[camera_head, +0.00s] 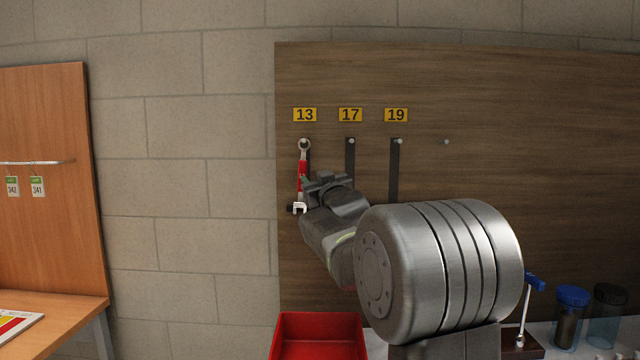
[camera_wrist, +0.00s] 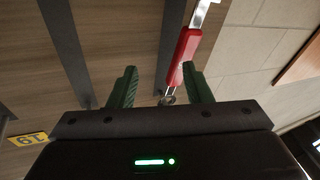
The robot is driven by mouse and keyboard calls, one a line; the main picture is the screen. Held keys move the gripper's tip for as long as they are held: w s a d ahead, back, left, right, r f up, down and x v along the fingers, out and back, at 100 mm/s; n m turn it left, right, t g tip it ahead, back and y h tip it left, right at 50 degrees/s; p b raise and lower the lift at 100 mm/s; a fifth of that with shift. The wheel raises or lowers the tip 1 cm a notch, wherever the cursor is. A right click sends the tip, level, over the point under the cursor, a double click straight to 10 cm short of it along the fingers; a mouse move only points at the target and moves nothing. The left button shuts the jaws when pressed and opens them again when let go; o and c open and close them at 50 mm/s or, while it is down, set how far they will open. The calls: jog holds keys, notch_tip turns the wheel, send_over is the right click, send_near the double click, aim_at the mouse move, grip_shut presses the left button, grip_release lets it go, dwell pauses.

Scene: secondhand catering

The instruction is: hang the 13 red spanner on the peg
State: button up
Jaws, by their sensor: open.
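The red spanner (camera_head: 301,174) hangs upright against the brown board, directly under the yellow 13 label (camera_head: 304,115). Its ring end is at the peg (camera_head: 304,141) and its silver open end points down. My gripper (camera_head: 318,180) is open, just right of the spanner's handle. In the wrist view, which is upside down, the two green fingers of my gripper (camera_wrist: 160,78) are apart and empty. The spanner (camera_wrist: 185,52) shows there beyond the fingers, close to the right one, with its ring end low between them. I cannot tell if they touch.
Labels 17 (camera_head: 350,115) and 19 (camera_head: 396,115) mark pegs with dark strips below, to the right. A bare peg (camera_head: 445,141) is further right. A red bin (camera_head: 318,340) stands below. Lidded containers (camera_head: 570,315) and a blue-headed tool (camera_head: 533,283) stand at lower right.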

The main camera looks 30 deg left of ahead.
jog(key=b+v, duration=0.2)
jog(key=v, duration=1.1)
jog(key=shift+s+d+b, duration=0.25)
jog(key=shift+b, duration=0.1)
jog(key=p+x, duration=0.2)
jog(key=x, duration=1.1)
jog(key=shift+a+r+p, duration=0.1)
jog(key=shift+p, duration=0.25)
